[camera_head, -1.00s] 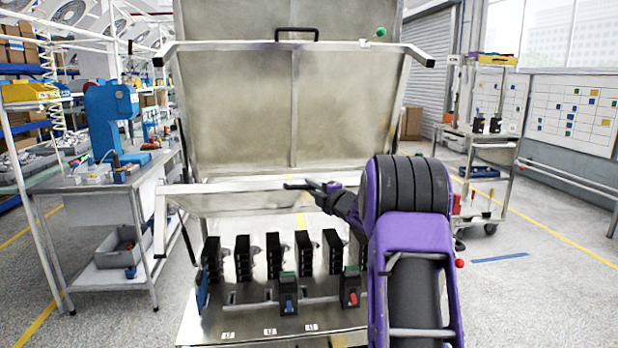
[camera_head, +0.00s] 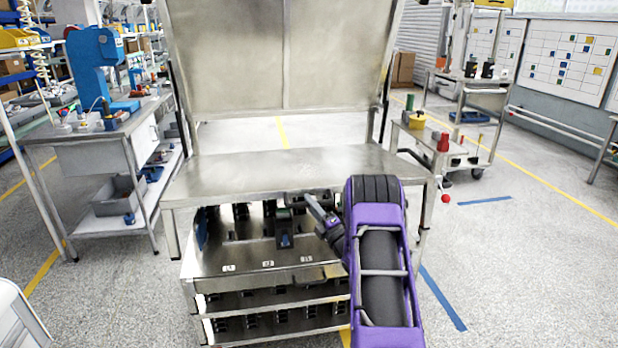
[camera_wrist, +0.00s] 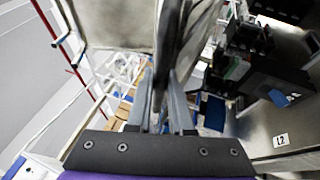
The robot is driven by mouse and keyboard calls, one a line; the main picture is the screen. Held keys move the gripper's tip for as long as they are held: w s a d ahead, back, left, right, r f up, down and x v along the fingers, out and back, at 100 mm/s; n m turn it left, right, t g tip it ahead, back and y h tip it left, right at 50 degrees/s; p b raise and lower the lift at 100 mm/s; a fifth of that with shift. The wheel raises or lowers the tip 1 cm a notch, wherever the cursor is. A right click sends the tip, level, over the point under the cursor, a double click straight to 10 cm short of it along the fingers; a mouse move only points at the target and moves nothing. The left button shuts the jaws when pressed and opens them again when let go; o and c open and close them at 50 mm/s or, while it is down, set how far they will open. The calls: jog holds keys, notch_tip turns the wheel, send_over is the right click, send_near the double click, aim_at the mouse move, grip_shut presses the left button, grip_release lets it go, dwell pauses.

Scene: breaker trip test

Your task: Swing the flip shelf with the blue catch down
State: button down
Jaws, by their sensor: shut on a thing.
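The steel flip shelf (camera_head: 250,160) lies nearly level across the front of the rack in the head view. Its front edge stands above a lower deck of breakers. My gripper (camera_head: 312,203) is at the front edge, right of centre, shut on a dark handle (camera_head: 322,194). In the wrist view my gripper (camera_wrist: 163,95) has its fingers on both sides of a dark bar (camera_wrist: 168,45). I cannot make out a blue catch on the shelf.
Breakers, one with a blue lever (camera_head: 285,238), stand on the lower deck (camera_head: 240,255) beneath the shelf. A tall steel panel (camera_head: 230,60) rises behind. Carts and a workbench (camera_head: 90,150) flank the rack.

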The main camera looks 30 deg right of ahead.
notch_tip(320, 180, down, 12)
jog(key=shift+s+a+r, duration=0.15)
jog(key=shift+s+a, duration=0.05)
jog(key=shift+s, duration=0.05)
dwell(0.3)
jog(key=c, duration=1.1)
grip_release()
jog(key=shift+f, duration=0.25)
jog(key=shift+s, duration=0.1)
jog(key=v, duration=0.8)
jog(key=p+v, duration=0.1)
jog(key=v, duration=0.8)
jog(key=shift+d+r, duration=0.15)
jog(key=shift+r, duration=0.05)
